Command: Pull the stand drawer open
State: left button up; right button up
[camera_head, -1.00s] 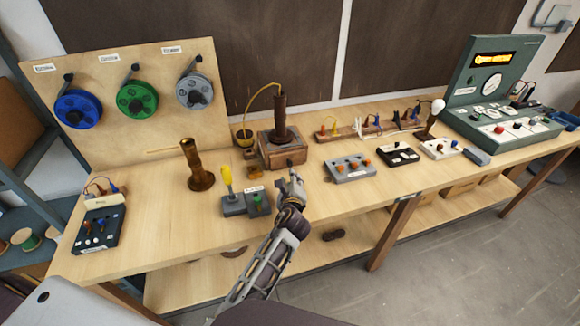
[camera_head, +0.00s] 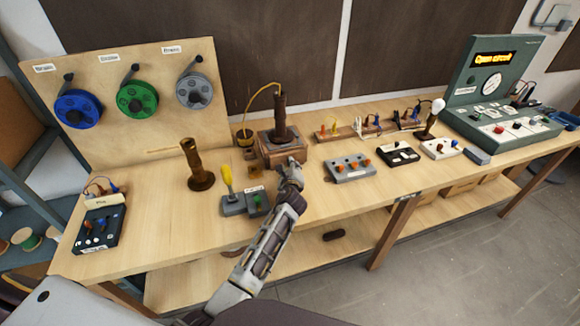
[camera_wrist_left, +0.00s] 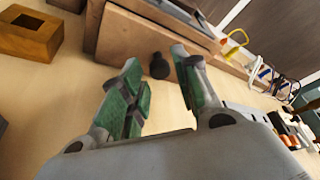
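The lamp stand (camera_head: 270,152) is a brown wooden box with a dark upright post (camera_head: 281,120), standing on the workbench. In the left wrist view, its wooden front (camera_wrist_left: 135,42) carries a dark round knob (camera_wrist_left: 159,66). No clear gap shows around the drawer, so I cannot tell if it is out at all. My left gripper (camera_head: 291,168) is at the front of the stand. In the left wrist view its green-padded fingers (camera_wrist_left: 157,68) are apart, with the knob between their tips and not clasped. My right gripper is not in view.
A grey switch block with a yellow lever (camera_head: 232,199) sits close left of my left arm. A small wooden block with a square hole (camera_wrist_left: 30,33) is left of the stand. A grey terminal block (camera_head: 351,168) lies to the right.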

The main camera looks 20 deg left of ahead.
pick_arm(q)
jog(key=shift+x, duration=0.95)
grip_shut()
